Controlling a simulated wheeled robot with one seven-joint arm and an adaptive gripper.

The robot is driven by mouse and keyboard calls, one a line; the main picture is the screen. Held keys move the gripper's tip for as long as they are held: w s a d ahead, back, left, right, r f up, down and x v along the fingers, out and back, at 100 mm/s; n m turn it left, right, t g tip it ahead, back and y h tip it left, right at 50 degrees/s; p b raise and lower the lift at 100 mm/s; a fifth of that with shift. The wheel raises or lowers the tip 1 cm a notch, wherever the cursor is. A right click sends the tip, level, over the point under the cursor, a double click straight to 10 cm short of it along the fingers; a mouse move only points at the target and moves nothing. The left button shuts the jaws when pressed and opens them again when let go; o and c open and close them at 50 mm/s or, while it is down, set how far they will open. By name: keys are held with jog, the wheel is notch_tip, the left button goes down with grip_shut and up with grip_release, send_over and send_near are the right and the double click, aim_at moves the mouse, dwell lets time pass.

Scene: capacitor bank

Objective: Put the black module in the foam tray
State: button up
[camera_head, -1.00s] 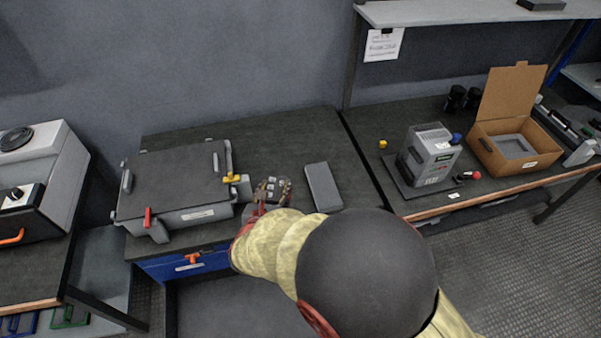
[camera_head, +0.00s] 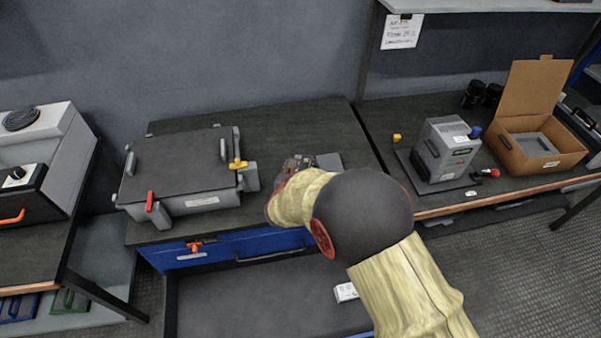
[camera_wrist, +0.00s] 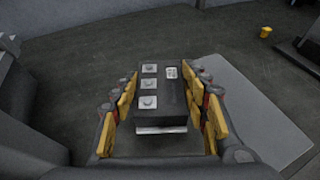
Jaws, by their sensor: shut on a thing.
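The black module (camera_wrist: 162,102) is a dark block with several silver square terminals on top. In the wrist view it sits between the yellow-padded fingers of my gripper (camera_wrist: 164,82), which are shut on its sides. In the head view my gripper (camera_head: 297,164) is over the middle bench, and the module is mostly hidden by my arm. I cannot tell how far the module is above the bench top. The grey foam tray (camera_head: 533,144) lies inside an open cardboard box (camera_head: 562,158) on the right bench, well away from my gripper.
A flat grey slab (camera_wrist: 262,115) lies right of the module. A grey cabinet (camera_head: 180,172) with a red handle stands left of my gripper. On the right bench, a grey device (camera_head: 446,150), a yellow cap (camera_head: 397,138) and a red-tipped part (camera_head: 494,173) lie before the box.

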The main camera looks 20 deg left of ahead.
jog(key=shift+w+f+b, duration=0.1)
jog(key=shift+f+b, duration=0.7)
jog(key=shift+f, duration=0.8)
jog(key=shift+f, duration=0.2)
jog(key=o, duration=1.4)
jog(key=shift+o, duration=0.2)
jog(key=shift+r, duration=0.15)
jog(key=p+v, duration=0.3)
jog(key=v, duration=0.9)
jog(key=shift+p, duration=0.35)
